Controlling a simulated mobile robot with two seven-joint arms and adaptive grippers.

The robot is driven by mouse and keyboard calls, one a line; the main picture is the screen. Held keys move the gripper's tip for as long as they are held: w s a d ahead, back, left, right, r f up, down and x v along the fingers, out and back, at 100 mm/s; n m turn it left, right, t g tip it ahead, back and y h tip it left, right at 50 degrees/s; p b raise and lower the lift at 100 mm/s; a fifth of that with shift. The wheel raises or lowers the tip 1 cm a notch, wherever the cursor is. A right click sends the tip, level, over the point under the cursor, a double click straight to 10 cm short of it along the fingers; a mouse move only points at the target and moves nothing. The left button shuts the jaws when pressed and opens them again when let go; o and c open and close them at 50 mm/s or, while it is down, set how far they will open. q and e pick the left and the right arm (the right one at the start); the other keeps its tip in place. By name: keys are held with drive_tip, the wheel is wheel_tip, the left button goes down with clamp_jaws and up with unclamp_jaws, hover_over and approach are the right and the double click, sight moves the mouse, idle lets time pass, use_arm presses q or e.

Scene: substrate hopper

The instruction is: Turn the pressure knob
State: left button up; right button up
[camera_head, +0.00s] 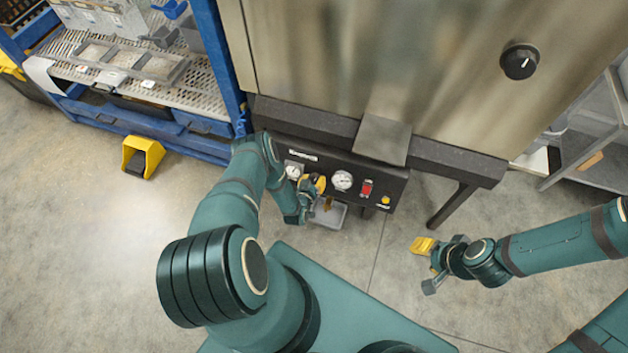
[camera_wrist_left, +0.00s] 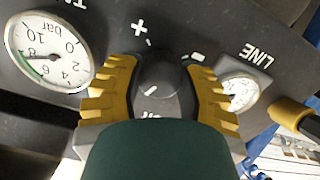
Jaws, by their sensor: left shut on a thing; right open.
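The black pressure knob (camera_wrist_left: 160,75) sits on the dark control panel (camera_wrist_left: 110,15), between a larger bar gauge and a smaller gauge, with a "+" mark and white ticks around it. My left gripper (camera_wrist_left: 160,90) is shut on the knob, with a yellow finger pad on each side of it. In the head view my left gripper (camera_head: 312,187) is at the panel and hides the knob there. My right gripper (camera_head: 428,262) is open and empty above the floor, to the right of the panel.
The larger gauge (camera_wrist_left: 48,50) and the smaller gauge (camera_wrist_left: 240,92) flank the knob closely. A red switch (camera_head: 366,188) and a yellow button (camera_head: 385,200) are on the panel's right. A grey tray (camera_head: 330,216) is below. A chute (camera_head: 382,138) juts out above the panel.

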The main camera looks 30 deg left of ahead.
use_arm(q)
drive_tip(key=o, duration=1.2)
drive_tip(key=shift+r, duration=0.15)
wheel_tip(320, 180, up, 10)
drive_tip(key=shift+f, duration=0.15)
